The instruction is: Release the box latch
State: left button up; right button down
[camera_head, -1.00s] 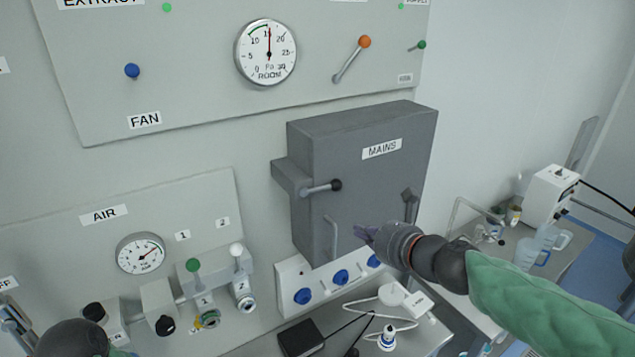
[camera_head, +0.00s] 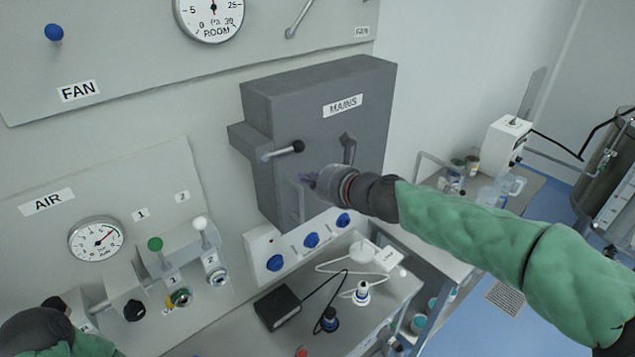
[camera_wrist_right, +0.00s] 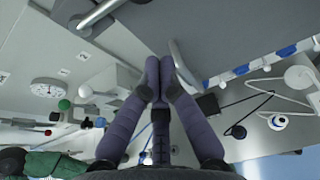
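The grey MAINS box (camera_head: 325,115) is mounted on the wall, its front door closed. A dark latch (camera_head: 348,148) sits on the right part of its front. A pale upright handle (camera_head: 302,200) stands lower left on the door; it also shows in the right wrist view (camera_wrist_right: 183,65). My right gripper (camera_head: 308,180) is in front of the door by the top of this handle, left of and below the latch. In the wrist view its purple fingers (camera_wrist_right: 158,62) come together at the tips, with the handle beside them; contact is unclear.
A lever with a black knob (camera_head: 283,151) projects at the box's left side. Blue sockets (camera_head: 311,240) are below the box. A bench (camera_head: 245,325) below holds a black block (camera_head: 277,307) and cables. AIR valves (camera_head: 178,250) are at lower left. Open floor lies at right.

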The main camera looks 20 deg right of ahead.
aim_at(287, 174)
pick_arm(q)
jog(key=shift+f+b, duration=0.55)
jog(key=shift+f, duration=0.2)
pick_arm(e)
jog(key=x, duration=0.5)
jog(key=shift+w+a+f, duration=0.1)
jog(key=shift+w+f, duration=0.05)
jog(key=shift+f, duration=0.05)
pick_arm(q)
notch_tip(287, 174, up, 3)
jog(key=p, duration=0.3)
pick_arm(e)
notch_tip(287, 174, up, 4)
jog(key=shift+f, duration=0.2)
pick_arm(q)
jog(key=shift+r, duration=0.25)
pick_arm(e)
jog(key=shift+s+r, duration=0.3)
pick_arm(q)
jog(key=shift+r+p, duration=0.1)
jog(key=shift+p, duration=0.25)
pick_arm(e)
jog(key=shift+r, duration=0.1)
jog(key=shift+w, duration=0.2)
jog(key=shift+s, duration=0.1)
jog(key=shift+d+r, duration=0.1)
jog(key=shift+d, duration=0.1)
